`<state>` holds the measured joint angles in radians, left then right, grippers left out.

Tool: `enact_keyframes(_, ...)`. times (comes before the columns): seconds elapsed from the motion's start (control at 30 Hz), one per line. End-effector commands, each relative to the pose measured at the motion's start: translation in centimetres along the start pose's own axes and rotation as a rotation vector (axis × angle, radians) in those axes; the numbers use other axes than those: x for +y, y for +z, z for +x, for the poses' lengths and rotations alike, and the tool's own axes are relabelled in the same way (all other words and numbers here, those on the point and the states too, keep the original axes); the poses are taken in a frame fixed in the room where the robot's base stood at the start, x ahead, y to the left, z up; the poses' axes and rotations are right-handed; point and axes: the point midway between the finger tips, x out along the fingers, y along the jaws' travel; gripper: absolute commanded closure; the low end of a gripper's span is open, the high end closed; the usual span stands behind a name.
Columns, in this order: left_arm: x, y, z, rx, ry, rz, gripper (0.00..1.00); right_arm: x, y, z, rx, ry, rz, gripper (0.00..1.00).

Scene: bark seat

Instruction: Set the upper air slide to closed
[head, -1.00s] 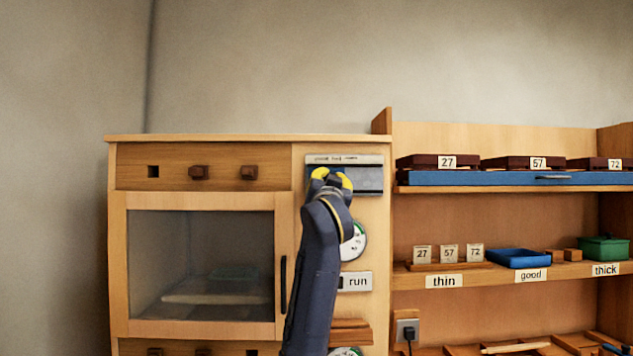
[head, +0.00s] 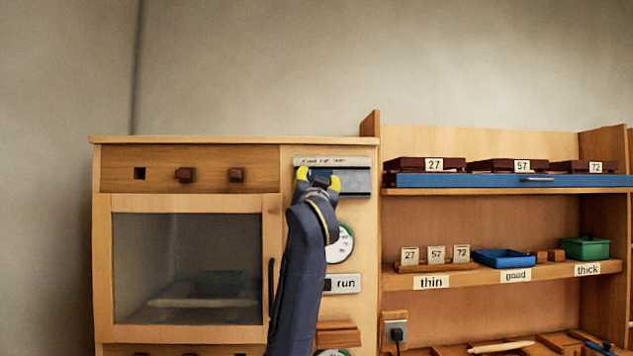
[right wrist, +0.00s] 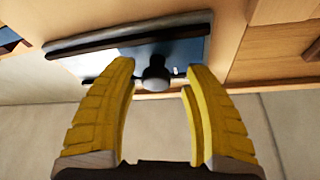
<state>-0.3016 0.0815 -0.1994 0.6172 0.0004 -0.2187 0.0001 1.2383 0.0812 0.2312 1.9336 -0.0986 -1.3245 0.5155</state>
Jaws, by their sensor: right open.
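The upper air slide is a grey metal panel (head: 357,180) with a dark rail, under a small lettered strip (head: 333,161) at the top of the oven's right column. The lettering is too small to read surely. Its round dark knob (right wrist: 155,72) shows in the right wrist view between my yellow fingertips, with a gap on both sides. My right gripper (head: 319,180) is open in front of the panel's left part; in the right wrist view its fingers (right wrist: 160,78) straddle the knob. In the head view my gripper hides the knob. My left gripper is not in view.
Below the slide are a round dial (head: 341,244), partly behind my arm, and a "run" plate (head: 342,284). The glass oven door (head: 188,267) is shut at left. Shelves with a blue drawer (head: 450,181) and trays stand at right.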

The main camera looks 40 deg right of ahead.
Motion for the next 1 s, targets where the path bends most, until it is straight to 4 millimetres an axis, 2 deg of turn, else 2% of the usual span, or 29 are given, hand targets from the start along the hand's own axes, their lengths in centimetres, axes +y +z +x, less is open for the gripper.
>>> enact_keyframes(0.17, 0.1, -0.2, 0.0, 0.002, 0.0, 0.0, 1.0, -0.1, 0.1, -1.8, 0.0, -0.002, 0.003, 0.51)
enact_keyframes(0.6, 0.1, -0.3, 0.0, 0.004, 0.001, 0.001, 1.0, -0.1, 0.1, -9.1, 0.0, -0.003, 0.003, 0.51)
enact_keyframes(0.8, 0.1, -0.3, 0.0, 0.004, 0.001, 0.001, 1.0, -0.1, 0.0, -11.1, 0.001, -0.002, 0.002, 0.51)
enact_keyframes(1.0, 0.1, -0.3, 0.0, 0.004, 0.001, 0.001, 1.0, -0.1, 0.0, -11.8, 0.0, -0.002, 0.001, 0.51)
